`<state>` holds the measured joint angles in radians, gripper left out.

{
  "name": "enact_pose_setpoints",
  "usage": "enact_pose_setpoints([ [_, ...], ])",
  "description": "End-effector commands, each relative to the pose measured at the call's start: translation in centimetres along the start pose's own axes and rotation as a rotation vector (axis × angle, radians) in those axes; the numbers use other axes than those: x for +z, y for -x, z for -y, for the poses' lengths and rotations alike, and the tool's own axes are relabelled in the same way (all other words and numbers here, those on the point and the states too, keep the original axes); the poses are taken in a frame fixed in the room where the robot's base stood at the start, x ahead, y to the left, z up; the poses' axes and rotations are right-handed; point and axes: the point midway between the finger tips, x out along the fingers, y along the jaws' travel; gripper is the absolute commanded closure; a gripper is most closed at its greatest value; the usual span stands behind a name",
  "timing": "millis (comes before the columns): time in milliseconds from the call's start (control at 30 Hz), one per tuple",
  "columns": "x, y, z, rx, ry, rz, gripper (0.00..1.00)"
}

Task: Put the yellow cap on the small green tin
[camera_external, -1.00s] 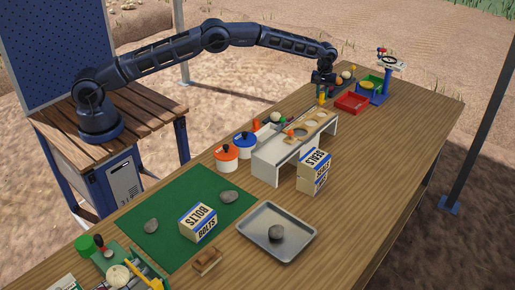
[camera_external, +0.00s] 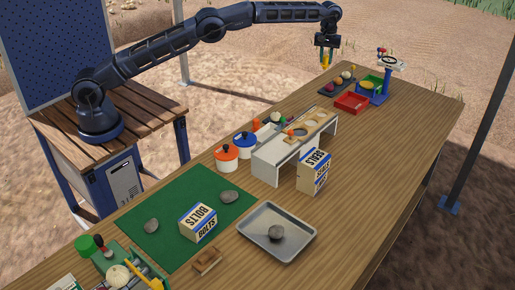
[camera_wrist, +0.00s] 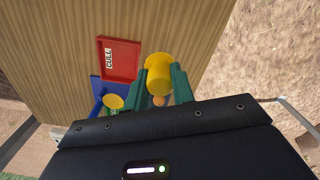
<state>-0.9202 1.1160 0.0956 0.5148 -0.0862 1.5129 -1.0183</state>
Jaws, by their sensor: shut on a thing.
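My gripper (camera_external: 326,62) is shut on a yellow cylindrical piece, which I take to be the yellow cap (camera_wrist: 158,72). In the wrist view the cap sits between the green fingers (camera_wrist: 160,84), its round end facing outward. In the external view my gripper hangs in the air above the far end of the table, clear of the dark tray.
A white raised rack (camera_external: 290,150), boxes and a metal tray (camera_external: 262,240) fill the middle. The right table edge is clear.

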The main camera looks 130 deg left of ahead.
Motion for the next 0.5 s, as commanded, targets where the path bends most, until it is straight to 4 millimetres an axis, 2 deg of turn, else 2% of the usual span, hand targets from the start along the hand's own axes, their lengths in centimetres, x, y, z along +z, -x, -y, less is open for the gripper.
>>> enact_pose_setpoints([
  [267,0.6,0.3,-0.3,0.0,-0.006,0.0,0.97],
  [367,2.3,0.5,-1.0,0.0,-0.025,0.0,0.97],
  [500,6.9,1.0,-2.8,0.001,-0.072,-0.001,0.97],
])
